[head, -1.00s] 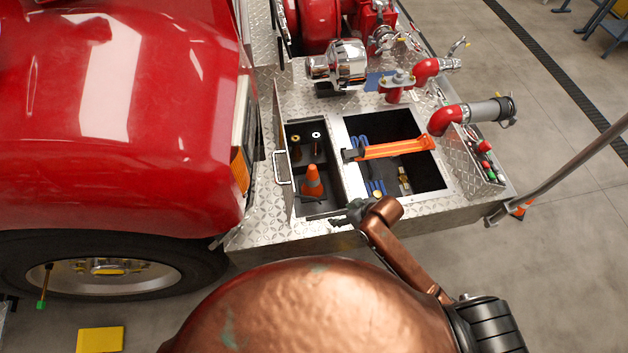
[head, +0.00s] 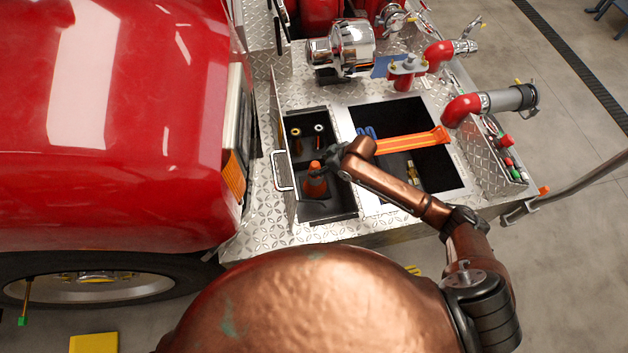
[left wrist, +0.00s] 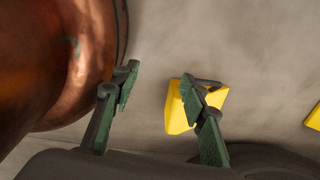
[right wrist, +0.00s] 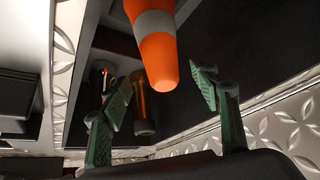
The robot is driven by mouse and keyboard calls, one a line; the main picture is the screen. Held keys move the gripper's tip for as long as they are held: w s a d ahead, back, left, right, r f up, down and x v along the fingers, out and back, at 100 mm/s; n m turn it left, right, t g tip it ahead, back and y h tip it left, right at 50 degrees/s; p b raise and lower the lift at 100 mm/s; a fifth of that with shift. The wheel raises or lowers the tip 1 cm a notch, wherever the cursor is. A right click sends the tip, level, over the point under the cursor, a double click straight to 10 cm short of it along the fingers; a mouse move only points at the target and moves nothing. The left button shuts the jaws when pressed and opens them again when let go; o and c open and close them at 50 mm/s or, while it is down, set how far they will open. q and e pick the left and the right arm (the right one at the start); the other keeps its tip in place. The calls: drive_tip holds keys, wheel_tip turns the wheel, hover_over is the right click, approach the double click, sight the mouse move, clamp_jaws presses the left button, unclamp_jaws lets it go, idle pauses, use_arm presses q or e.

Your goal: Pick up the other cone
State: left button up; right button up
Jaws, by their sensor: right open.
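An orange cone with a grey-white band stands in the left compartment of the bumper; it shows in the head view (head: 316,185), partly covered by my gripper. My right gripper (head: 335,172) is just right of the cone's upper part. In the right wrist view, the cone (right wrist: 157,45) points its tip toward my open right gripper (right wrist: 162,86), whose fingers are apart on either side of the tip. No contact is visible. My left gripper (left wrist: 158,84) is open and empty, seen only in the left wrist view above the floor.
Two dark cylindrical fittings (head: 296,132) stand behind the cone in the walled compartment (head: 340,212). The red truck body (head: 140,110) is at left. A yellow block (left wrist: 180,108) lies on the floor below my left gripper.

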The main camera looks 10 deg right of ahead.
drive_tip(key=b+x, duration=0.1)
drive_tip(key=x, duration=0.2)
drive_tip(key=shift+w+a+f, duration=0.1)
drive_tip(key=shift+a+f, duration=0.2)
drive_tip(key=shift+f, duration=0.05)
drive_tip(key=shift+w+a+f, duration=0.1)
drive_tip(key=shift+w+f, duration=0.05)
drive_tip(key=shift+f, duration=0.1)
drive_tip(key=c, duration=1.1)
use_arm(q)
drive_tip(key=shift+w+f, duration=0.45)
drive_tip(key=shift+w, duration=0.4)
use_arm(e)
clamp_jaws()
drive_tip(key=shift+r, duration=0.1)
